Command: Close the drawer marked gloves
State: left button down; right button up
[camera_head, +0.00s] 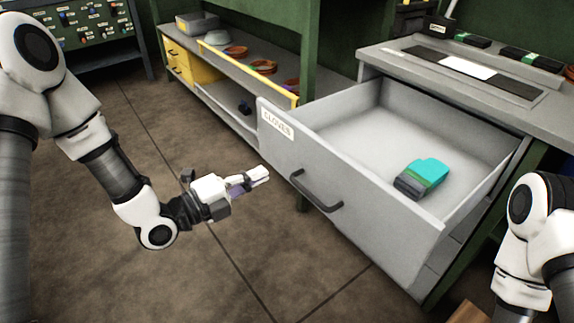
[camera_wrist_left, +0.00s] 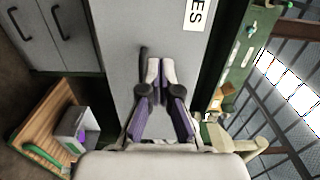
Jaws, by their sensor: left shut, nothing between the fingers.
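The grey drawer marked GLOVES (camera_head: 350,195) stands pulled far out of the bench at the right in the head view. Its label (camera_head: 278,124) is at the left end of its front and its dark bar handle (camera_head: 316,192) is at mid-front. A teal and dark grey item (camera_head: 422,178) lies inside. My left gripper (camera_head: 265,174) is shut and empty, just left of the drawer front near the handle; I cannot tell whether it touches. In the left wrist view its fingers (camera_wrist_left: 160,75) point at the drawer front (camera_wrist_left: 122,30). My right gripper is out of view.
A bench top (camera_head: 470,70) with a dark strip lies behind the drawer. A low shelf with yellow drawers (camera_head: 178,62) and several orange bowls stands at the back. In the left wrist view, a wooden pallet-like surface (camera_wrist_left: 45,125) holds a grey box. The floor (camera_head: 130,275) left of the drawer is clear.

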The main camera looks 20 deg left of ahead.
aim_at(297, 157)
pick_arm(q)
jog(key=b+x, duration=0.1)
jog(key=x, duration=0.5)
jog(key=shift+w+d, duration=0.6)
jog(key=shift+w, duration=0.2)
jog(key=shift+w, duration=0.1)
